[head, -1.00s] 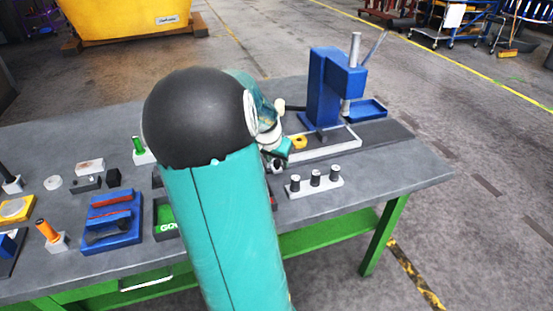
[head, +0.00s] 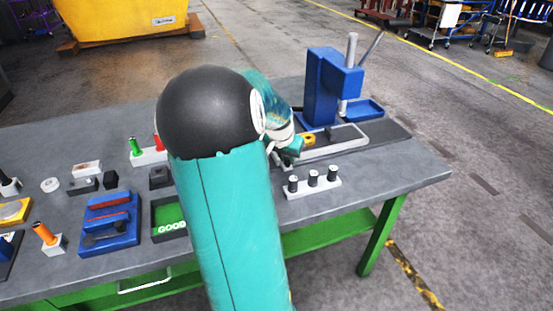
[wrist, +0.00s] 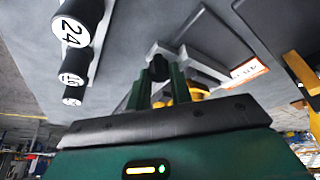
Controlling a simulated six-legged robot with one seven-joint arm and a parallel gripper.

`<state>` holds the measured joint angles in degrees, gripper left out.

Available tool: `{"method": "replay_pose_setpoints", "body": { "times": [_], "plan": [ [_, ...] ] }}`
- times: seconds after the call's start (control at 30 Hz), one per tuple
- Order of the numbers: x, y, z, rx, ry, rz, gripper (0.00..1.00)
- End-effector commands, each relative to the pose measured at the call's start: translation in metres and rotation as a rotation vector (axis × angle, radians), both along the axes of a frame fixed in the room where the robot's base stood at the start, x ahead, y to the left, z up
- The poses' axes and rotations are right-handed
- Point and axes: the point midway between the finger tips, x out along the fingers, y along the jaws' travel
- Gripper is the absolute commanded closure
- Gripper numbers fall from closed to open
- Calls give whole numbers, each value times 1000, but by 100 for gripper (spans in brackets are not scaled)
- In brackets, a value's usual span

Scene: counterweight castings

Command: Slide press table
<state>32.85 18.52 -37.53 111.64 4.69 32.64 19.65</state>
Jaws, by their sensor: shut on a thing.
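The blue press (head: 322,88) stands at the back right of the bench, with its ram over a pale frame (head: 352,146). A yellow ring (head: 309,139) sits at the left end of the frame, beside a dark block (head: 330,134). My gripper (head: 289,152) is at the frame's left end, low over the bench and partly hidden by my arm. In the wrist view my green fingers (wrist: 158,78) are shut on a small black knob (wrist: 158,68). The yellow ring shows partly behind the fingers (wrist: 198,93). The knob's joint to the press table is hidden.
A pale rack with black numbered weights (head: 313,186) stands close in front of my gripper. A green GOOD bin (head: 168,216) and blue fixture (head: 110,225) are at left. The bench's right end is clear.

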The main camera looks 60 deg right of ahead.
Motion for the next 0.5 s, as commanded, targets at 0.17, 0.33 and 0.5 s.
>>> {"method": "replay_pose_setpoints", "body": {
  "times": [0.17,0.33,0.5],
  "plan": [
    [-36,-33,0,-1,2,-12,100],
    [-70,-66,0,-2,2,-11,100],
    [-99,-96,-1,-1,2,-7,100]
  ]
}}
